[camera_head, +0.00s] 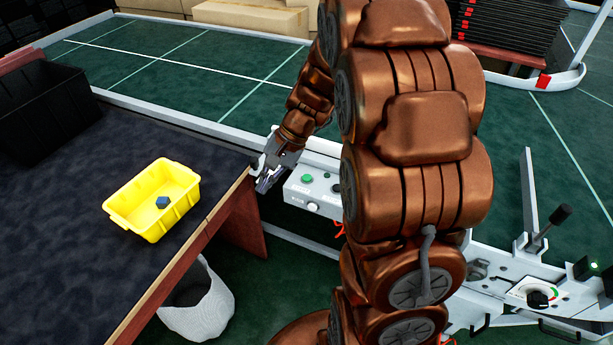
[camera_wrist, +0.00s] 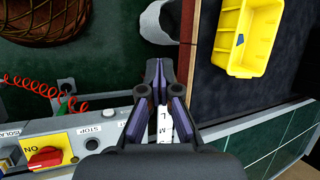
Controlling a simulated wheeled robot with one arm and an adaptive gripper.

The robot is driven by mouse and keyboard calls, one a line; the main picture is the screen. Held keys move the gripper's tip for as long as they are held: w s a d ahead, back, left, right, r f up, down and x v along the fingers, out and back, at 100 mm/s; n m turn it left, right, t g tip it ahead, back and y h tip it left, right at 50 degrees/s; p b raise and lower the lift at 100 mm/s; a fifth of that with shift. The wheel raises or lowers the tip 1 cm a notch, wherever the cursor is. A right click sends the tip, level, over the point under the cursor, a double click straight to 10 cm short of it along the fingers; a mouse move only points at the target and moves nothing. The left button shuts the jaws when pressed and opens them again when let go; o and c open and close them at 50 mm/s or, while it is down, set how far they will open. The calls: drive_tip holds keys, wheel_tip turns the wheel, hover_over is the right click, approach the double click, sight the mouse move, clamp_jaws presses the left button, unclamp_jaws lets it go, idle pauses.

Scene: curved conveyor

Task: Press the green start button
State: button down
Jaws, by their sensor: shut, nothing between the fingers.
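The green start button (camera_head: 307,179) sits on top of a pale grey control box (camera_head: 297,190) in the middle of the head view. My gripper (camera_head: 268,181) points downward just left of the box, between it and the dark table, apart from the button. In the wrist view my gripper (camera_wrist: 158,68) shows its fingers together with nothing between them. The box's panel (camera_wrist: 115,127) there carries a STOP label and a dark button (camera_wrist: 91,144). I cannot make out the green button in the wrist view; my gripper covers part of the panel.
A yellow bin (camera_head: 120,206) with a blue piece (camera_head: 162,202) stands on the dark table (camera_head: 60,270). A white waste basket (camera_head: 203,305) is below the table edge. A red switch (camera_wrist: 45,157) and a coiled red cable (camera_wrist: 40,88) lie left in the wrist view.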

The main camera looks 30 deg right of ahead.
drive_tip(key=w+d+f+m+t, duration=0.3)
drive_tip(key=w+d+f+m, duration=0.15)
drive_tip(key=w+d, duration=0.45)
drive_tip(key=m+t+p, duration=0.1)
drive_tip(key=m+t, duration=0.2)
drive_tip(key=m, duration=0.1)
hover_over(309, 177)
wheel_tip(309, 177, down, 4)
drive_tip(key=shift+r, duration=0.1)
drive_tip(key=shift+s+f, duration=0.1)
drive_tip(key=shift+f, duration=0.1)
drive_tip(key=shift+f+b, duration=2.4)
drive_tip(key=shift+f, duration=1.85)
drive_tip(key=shift+f, duration=0.15)
drive_tip(key=shift+f+b, duration=0.3)
drive_tip(key=shift+f+b, duration=0.3)
drive_tip(key=shift+f, duration=0.1)
drive_tip(key=shift+r, duration=0.15)
drive_tip(key=shift+r+p, duration=0.45)
drive_tip(key=shift+r, duration=0.25)
